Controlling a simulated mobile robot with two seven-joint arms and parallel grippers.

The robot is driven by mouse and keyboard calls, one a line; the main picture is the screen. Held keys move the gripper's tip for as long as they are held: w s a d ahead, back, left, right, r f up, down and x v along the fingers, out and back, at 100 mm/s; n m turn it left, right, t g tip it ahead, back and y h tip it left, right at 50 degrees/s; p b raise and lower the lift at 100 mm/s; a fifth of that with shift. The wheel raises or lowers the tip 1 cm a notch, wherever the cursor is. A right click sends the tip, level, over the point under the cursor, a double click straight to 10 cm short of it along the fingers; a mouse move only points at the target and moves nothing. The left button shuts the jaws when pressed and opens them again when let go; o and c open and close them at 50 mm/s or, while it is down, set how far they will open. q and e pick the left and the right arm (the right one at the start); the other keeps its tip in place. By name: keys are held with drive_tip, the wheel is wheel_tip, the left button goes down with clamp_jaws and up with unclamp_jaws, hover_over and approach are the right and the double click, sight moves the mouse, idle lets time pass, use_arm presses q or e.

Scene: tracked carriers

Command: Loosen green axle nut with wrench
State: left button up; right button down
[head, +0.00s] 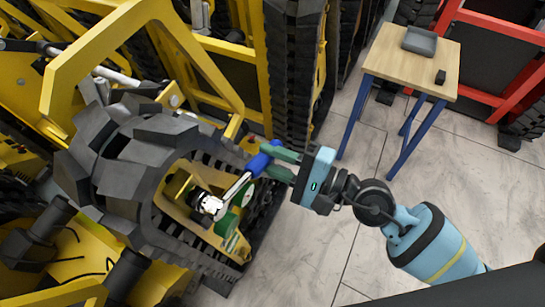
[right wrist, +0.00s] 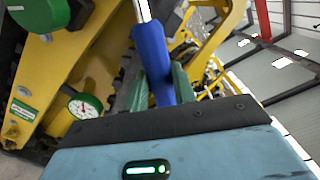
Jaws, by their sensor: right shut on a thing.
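My right gripper (head: 272,162) is shut on the blue handle of the wrench (head: 237,187). The silver shaft runs down-left to a bright head over the axle area inside the black track. In the right wrist view the blue handle of the wrench (right wrist: 153,55) stands between the green fingers, and its head is out of frame. Green round parts (head: 226,222) show beside the wrench head. I cannot tell which green part is the axle nut, or whether the wrench head is seated on it. My left gripper is not in view.
The yellow carrier frame (head: 95,55) and black track (head: 130,165) crowd the left. A wooden table (head: 385,55) with blue legs holds a grey tray (head: 419,41) and a small dark block (head: 440,77). A green-rimmed gauge (right wrist: 84,105) sits near the gripper. Tiled floor (head: 320,250) is clear.

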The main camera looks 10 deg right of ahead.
drive_tip(key=shift+r, duration=0.2)
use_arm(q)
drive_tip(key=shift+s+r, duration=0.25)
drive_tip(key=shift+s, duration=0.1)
use_arm(e)
drive_tip(key=shift+w+d+r+n, duration=0.15)
drive_tip(key=shift+w+r+n, duration=0.1)
drive_tip(key=shift+r+n, duration=0.35)
drive_tip(key=shift+w+d+r+n+p, duration=0.1)
drive_tip(key=shift+w+r+n+p, duration=0.05)
drive_tip(key=shift+r+n+p, duration=0.55)
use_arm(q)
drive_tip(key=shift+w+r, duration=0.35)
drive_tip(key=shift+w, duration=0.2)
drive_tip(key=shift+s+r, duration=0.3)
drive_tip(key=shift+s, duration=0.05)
use_arm(e)
drive_tip(key=shift+r+n, duration=0.5)
drive_tip(key=shift+r, duration=0.3)
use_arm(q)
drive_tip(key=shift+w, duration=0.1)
